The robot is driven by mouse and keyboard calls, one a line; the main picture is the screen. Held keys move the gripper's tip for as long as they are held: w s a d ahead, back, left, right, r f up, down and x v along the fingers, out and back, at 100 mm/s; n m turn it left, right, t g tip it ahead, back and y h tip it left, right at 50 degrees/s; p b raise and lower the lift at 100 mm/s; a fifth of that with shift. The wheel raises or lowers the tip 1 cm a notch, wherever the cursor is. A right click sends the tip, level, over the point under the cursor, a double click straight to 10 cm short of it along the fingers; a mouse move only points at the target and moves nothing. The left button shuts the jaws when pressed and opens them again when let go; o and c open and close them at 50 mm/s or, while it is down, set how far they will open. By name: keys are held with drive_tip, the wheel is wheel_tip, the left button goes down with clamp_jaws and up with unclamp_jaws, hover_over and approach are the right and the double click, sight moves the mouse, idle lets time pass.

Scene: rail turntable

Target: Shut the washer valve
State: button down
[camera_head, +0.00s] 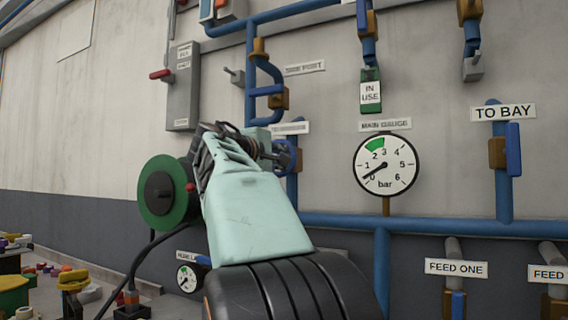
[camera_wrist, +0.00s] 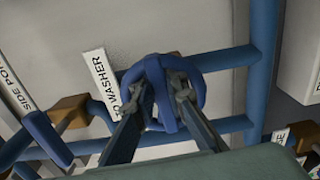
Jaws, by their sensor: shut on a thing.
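The washer valve is a blue handwheel (camera_wrist: 163,106) beside the white "TO WASHER" label (camera_wrist: 104,75) in the wrist view. My gripper (camera_wrist: 158,92) is shut on the wheel, with its two fingers reaching in at the ring and a crossbar of the wheel between them. In the head view, my gripper (camera_head: 268,150) is at the wall, and the blue wheel (camera_head: 291,154) shows just right of it, under the label. My gripper hides part of the wheel and the pipe behind it there. How far the valve is turned cannot be told.
Right of my gripper are the main gauge (camera_head: 386,165), its needle near zero, and the "TO BAY" valve with a blue lever (camera_head: 514,150). A green hose reel (camera_head: 163,192) stands close left. Blue pipes (camera_head: 430,228) run along the wall.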

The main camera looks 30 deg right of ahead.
drive_tip(key=shift+m, duration=0.4)
drive_tip(key=c, duration=1.9)
unclamp_jaws()
drive_tip(key=shift+c, duration=0.2)
drive_tip(key=v, duration=1.2)
drive_tip(key=shift+s, duration=0.1)
